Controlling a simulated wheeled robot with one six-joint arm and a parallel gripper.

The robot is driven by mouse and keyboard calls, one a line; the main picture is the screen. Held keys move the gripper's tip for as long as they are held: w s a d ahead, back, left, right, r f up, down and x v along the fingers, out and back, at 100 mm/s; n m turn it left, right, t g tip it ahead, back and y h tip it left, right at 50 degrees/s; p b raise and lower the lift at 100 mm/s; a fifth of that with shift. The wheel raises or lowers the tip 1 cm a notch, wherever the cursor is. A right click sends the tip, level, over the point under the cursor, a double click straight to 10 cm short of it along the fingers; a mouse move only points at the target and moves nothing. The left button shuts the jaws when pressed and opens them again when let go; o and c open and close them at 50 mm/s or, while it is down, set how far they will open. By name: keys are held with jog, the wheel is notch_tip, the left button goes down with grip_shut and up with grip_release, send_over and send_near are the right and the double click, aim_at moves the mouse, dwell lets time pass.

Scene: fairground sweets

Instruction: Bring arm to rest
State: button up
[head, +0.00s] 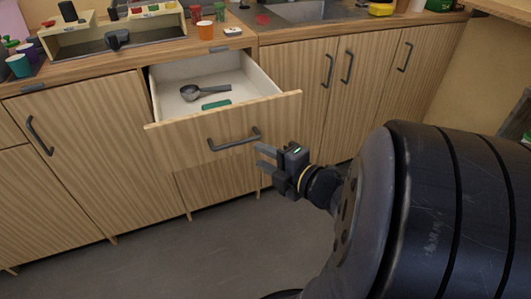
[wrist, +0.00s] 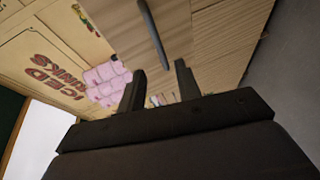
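My gripper (head: 266,157) is in front of the open drawer, close to the right part of its front and the drawer handle (head: 234,139). In the wrist view my gripper (wrist: 158,82) has its two fingers apart with nothing between them. A dark handle (wrist: 153,32) shows beyond the fingers there. My arm fills the right side of the head view. The drawer (head: 200,131) is pulled out and holds a dark scoop (head: 204,91) and a small green item (head: 216,104).
The wooden counter (head: 232,43) above carries several cups, a machine with dark handles (head: 112,35) and a sink (head: 300,12). Closed cupboard doors (head: 355,75) stand right of the drawer. The grey floor (head: 170,255) in front is clear.

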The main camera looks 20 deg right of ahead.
aim_at(238, 144)
jog(key=shift+s+d, duration=0.1)
jog(key=shift+s, duration=0.15)
jog(key=shift+w, duration=0.1)
dwell(0.4)
jog(key=shift+b+x, duration=1.4)
jog(key=shift+x, duration=3.95)
jog(key=shift+r, duration=0.1)
